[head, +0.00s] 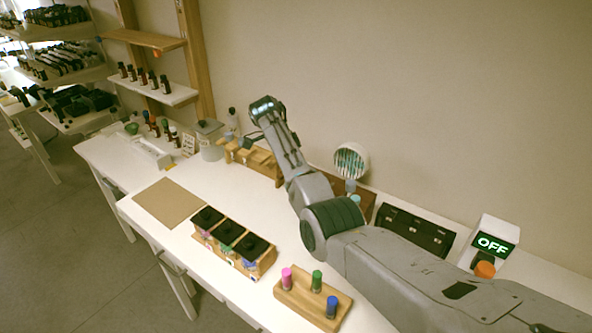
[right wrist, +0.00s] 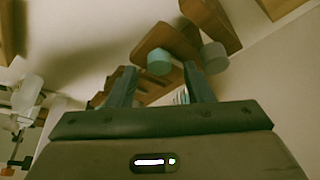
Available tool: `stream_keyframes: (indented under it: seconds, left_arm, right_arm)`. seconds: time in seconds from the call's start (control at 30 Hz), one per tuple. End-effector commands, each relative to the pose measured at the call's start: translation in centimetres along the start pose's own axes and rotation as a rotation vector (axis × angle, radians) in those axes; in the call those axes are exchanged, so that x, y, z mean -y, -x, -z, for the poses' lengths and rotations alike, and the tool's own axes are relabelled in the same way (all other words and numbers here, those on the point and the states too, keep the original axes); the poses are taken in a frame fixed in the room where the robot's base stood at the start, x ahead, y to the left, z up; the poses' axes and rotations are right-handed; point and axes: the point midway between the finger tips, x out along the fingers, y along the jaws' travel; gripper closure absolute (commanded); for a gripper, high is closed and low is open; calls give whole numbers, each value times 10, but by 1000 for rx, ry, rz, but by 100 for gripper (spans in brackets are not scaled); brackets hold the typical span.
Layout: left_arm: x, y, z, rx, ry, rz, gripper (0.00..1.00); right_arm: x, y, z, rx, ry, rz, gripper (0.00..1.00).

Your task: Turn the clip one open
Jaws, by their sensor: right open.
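A wooden rack with lighter wooden pieces (head: 262,158) stands at the back of the table. I cannot tell which piece is clip one, or whether it is open. My right arm reaches across the table from the right, and its end is raised near the rack. In the right wrist view my right gripper (right wrist: 158,78) has its fingers apart with nothing seen held. Beyond the fingers are brown wooden parts (right wrist: 168,38) with a pale teal cylinder (right wrist: 159,62) and another (right wrist: 215,58). I cannot tell if the fingers touch them. My left gripper is not in view.
A brown mat (head: 168,203) lies at left. A sign reading OFF (head: 494,244) stands at right behind an orange knob (head: 485,269).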

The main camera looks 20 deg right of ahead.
Motion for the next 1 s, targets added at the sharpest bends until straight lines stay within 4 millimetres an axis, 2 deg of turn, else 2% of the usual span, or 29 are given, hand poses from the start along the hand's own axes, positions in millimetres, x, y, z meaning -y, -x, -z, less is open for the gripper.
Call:
stream_keyframes:
  seconds: [0.1,0.33,0.43,0.67,0.9,1.0]
  left_arm:
    - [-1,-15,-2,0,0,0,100]
    - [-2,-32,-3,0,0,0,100]
    - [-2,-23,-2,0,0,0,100]
    - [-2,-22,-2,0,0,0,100]
    - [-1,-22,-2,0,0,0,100]
    - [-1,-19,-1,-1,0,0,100]
  right_arm:
    - [1,21,-2,1,-2,6,54]
    - [0,67,-2,1,-1,5,54]
    - [0,85,1,1,-1,4,54]
    - [0,95,0,0,-1,1,54]
    - [0,94,-1,1,0,2,54]
    - [3,88,-5,21,28,9,54]
